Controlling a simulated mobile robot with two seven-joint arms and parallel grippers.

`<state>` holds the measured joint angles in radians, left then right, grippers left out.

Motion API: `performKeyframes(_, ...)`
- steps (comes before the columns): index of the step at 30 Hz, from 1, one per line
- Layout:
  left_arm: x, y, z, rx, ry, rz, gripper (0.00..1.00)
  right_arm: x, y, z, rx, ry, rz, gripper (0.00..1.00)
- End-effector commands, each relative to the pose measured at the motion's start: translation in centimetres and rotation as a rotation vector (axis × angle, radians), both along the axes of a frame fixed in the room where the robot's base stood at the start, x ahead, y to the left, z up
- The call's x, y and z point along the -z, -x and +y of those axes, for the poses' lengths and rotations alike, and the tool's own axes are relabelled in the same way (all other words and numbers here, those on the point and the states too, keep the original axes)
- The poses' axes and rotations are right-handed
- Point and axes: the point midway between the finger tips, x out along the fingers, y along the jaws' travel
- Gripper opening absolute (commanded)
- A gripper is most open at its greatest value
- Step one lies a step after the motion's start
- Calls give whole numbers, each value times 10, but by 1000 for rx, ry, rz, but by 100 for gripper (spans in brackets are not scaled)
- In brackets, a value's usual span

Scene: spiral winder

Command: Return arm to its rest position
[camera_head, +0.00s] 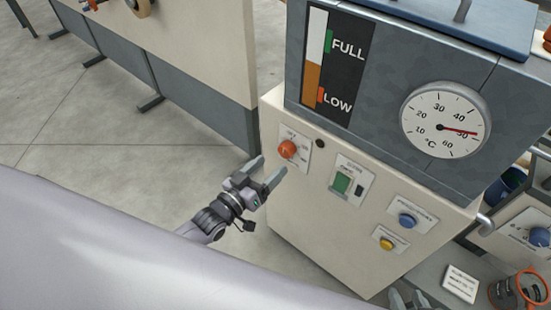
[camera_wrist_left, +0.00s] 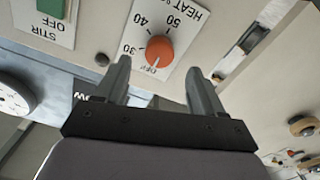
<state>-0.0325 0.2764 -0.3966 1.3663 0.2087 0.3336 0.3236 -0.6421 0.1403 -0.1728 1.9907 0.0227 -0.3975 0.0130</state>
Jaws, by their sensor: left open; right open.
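My left gripper (camera_head: 266,172) is open and empty in front of the cream control panel (camera_head: 330,225). In the head view its fingers are just below the orange heat knob (camera_head: 287,149). In the left wrist view the open fingers (camera_wrist_left: 160,85) point toward the panel, and the orange knob (camera_wrist_left: 159,51) shows between and beyond them, apart from both. My right gripper (camera_head: 410,300) shows only partly at the bottom edge of the head view, low in front of the machine. Nothing shows between its fingers.
The panel also has a green switch (camera_head: 341,183), a blue button (camera_head: 406,220) and a yellow button (camera_head: 387,244). A round temperature dial (camera_head: 445,120) and a FULL/LOW level gauge (camera_head: 323,65) sit above. An orange-rimmed container (camera_head: 520,292) stands at lower right. Open floor lies left.

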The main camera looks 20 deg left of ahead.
Motion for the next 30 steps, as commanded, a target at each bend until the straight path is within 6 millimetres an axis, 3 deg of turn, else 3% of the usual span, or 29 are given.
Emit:
performKeyframes(6, 0, 13, 5, -1, -1, 0, 69, 2, 1, -3, 3, 5, 7, 43)
performKeyframes(23, 0, 15, 5, -1, -2, 4, 69, -1, 0, -4, 1, 9, 2, 43)
performKeyframes(26, -1, 26, 2, -5, -22, 35, 69, -8, 1, -4, 1, 10, 3, 43)
performKeyframes(30, -3, 62, -3, -17, -100, 144, 69, -27, 0, -4, -1, 12, -1, 43)
